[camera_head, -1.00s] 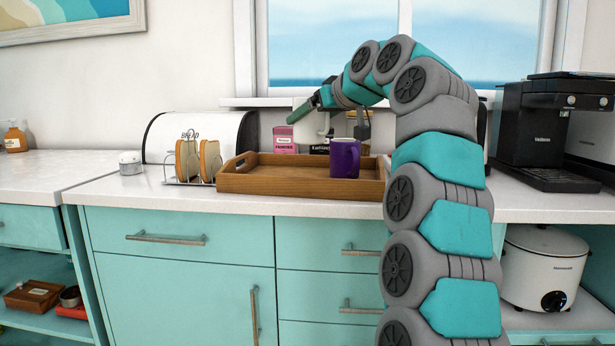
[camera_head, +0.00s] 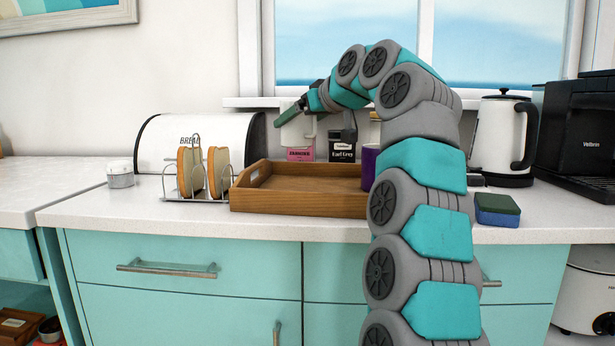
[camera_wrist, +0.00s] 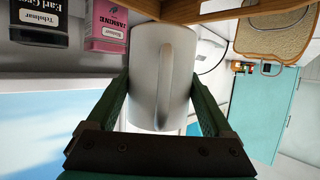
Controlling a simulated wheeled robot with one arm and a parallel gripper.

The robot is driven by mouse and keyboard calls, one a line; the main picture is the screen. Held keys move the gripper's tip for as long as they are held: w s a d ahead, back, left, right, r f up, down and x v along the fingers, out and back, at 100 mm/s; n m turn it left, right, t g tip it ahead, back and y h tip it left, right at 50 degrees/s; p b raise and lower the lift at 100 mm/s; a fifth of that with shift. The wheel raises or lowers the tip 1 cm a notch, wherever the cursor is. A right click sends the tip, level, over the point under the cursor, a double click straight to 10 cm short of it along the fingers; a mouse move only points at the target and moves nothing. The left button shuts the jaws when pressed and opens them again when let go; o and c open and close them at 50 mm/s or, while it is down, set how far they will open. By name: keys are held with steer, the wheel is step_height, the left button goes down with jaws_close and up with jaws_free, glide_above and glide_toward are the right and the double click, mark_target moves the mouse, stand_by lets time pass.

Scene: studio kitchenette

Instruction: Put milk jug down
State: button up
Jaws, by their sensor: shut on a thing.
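The milk jug (camera_head: 298,132) is white and shows partly behind my gripper (camera_head: 291,112) in the head view, above the back of the counter. In the wrist view the jug (camera_wrist: 148,75) fills the middle, with its handle facing the camera. The green fingers of my gripper (camera_wrist: 160,88) are on either side of it, shut on it. The wooden tray (camera_head: 300,203) is below and in front of it; its edge (camera_wrist: 215,13) also shows in the wrist view. The jug's base is hard to make out in the head view.
A purple mug (camera_head: 368,165) stands at the tray's right end, partly hidden by my arm. Pink (camera_head: 300,153) and black (camera_head: 342,150) tea boxes stand behind the tray. A toast rack (camera_head: 197,182) and bread bin (camera_head: 195,143) are left, a kettle (camera_head: 502,140) and sponge (camera_head: 497,210) right.

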mark_target(305, 141)
step_height(305, 141, down, 4)
steer(key=b, duration=0.3)
steer(key=shift+s+f, duration=0.1)
steer(key=shift+d+f, duration=0.1)
steer(key=shift+f, duration=0.35)
steer(key=shift+f, duration=0.15)
steer(key=shift+f+b, duration=0.65)
steer(key=shift+f, duration=1)
steer(key=shift+f, duration=0.1)
steer(key=shift+f, duration=0.15)
steer(key=o, duration=1.6)
